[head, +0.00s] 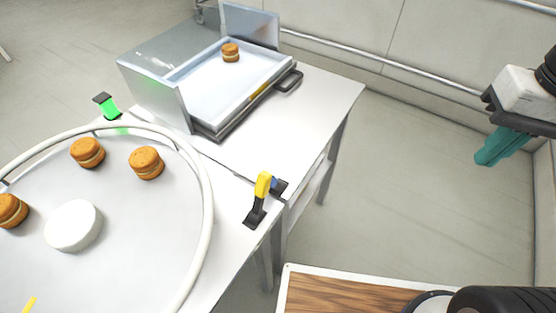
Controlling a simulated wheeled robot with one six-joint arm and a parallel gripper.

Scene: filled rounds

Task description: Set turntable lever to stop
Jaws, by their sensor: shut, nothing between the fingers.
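The turntable (130,215) is a large pale disc with a white raised rim at the left, carrying filled round biscuits (147,163) and a white hub (73,225). A lever with a yellow handle (263,185) stands on a dark base at the table's right edge, beside the turntable rim. A small blue part shows just right of the handle. I cannot tell which setting the lever is at. My gripper (485,160), with teal fingers, is shut and empty at the far right, above the floor and well apart from the lever.
A metal tray (205,97) with a black handle (289,81) and one biscuit (230,52) sits between upright metal plates at the back. A green-lit part (108,107) stands behind the turntable. A wood-topped surface (345,295) is at the bottom. Open floor lies between table and gripper.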

